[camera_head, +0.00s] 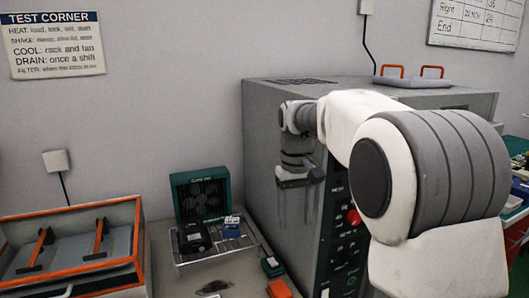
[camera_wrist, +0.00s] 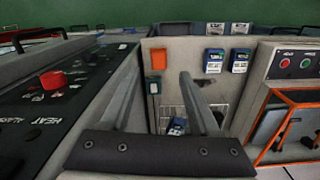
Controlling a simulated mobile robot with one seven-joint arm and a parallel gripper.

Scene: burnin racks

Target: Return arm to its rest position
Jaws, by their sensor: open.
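My white and grey arm reaches forward from the lower right in the head view and bends down at the wrist. My gripper (camera_head: 293,222) points down beside the front of a large grey cabinet (camera_head: 262,130). Its two fingers are apart, with nothing between them. In the wrist view my gripper (camera_wrist: 163,78) also shows two spread, empty fingers. The bench lies below and beyond them. The arm hides part of the cabinet's front.
A wire rack (camera_head: 216,248) holds a black unit and a blue-labelled unit before a green fan box (camera_head: 200,194). An orange-edged tray box (camera_head: 70,245) stands left. An orange block (camera_head: 279,289) lies at the bench front. A red knob (camera_head: 354,217) marks the cabinet panel.

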